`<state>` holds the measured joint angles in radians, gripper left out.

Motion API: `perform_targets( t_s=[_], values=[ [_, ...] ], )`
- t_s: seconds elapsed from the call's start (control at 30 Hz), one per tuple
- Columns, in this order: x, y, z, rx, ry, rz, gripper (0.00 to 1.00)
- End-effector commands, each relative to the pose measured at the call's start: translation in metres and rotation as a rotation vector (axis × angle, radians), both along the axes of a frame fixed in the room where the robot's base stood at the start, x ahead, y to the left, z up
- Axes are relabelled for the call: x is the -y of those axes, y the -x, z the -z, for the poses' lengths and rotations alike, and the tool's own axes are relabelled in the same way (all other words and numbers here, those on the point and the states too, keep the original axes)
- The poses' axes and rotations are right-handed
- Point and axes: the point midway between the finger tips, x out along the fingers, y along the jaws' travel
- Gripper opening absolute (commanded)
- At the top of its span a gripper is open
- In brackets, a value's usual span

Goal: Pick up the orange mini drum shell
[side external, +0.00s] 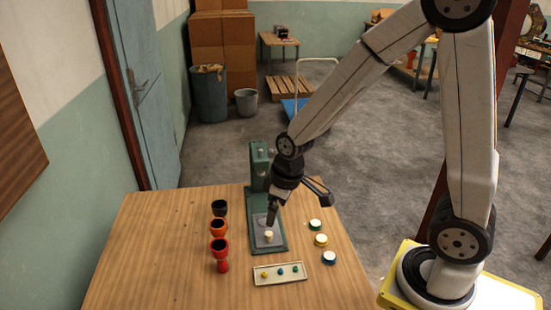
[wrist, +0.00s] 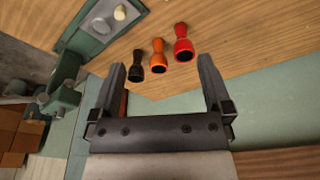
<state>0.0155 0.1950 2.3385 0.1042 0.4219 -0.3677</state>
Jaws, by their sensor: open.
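The orange mini drum shell (side external: 218,228) stands upright on the wooden table, between a black shell (side external: 220,208) and a red shell (side external: 220,250). My gripper (side external: 271,222) is open and empty, pointing down over the base of the green press, to the right of the shells. In the wrist view the orange shell (wrist: 158,57) shows beyond my open fingers (wrist: 162,64), roughly between their tips in the picture, with the black shell (wrist: 137,65) to its left and the red shell (wrist: 183,45) to its right. Nothing is between the jaws.
The green press (side external: 259,165) stands at the table's back, with a small cream piece (side external: 268,236) on its base. A shallow tray (side external: 281,281) holds small yellow, blue and green pieces. White-topped green (side external: 315,225), yellow (side external: 321,240) and blue (side external: 329,258) discs lie right. The left table is clear.

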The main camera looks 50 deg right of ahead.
Motion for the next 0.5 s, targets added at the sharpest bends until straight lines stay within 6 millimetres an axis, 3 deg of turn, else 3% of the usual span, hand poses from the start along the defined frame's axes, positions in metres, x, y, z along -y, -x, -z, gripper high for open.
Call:
perform_targets(
  t_s=[0.5],
  values=[
    [-0.005, -0.114, 0.048, -0.011, -0.035, -0.546, 1.0]
  ],
)
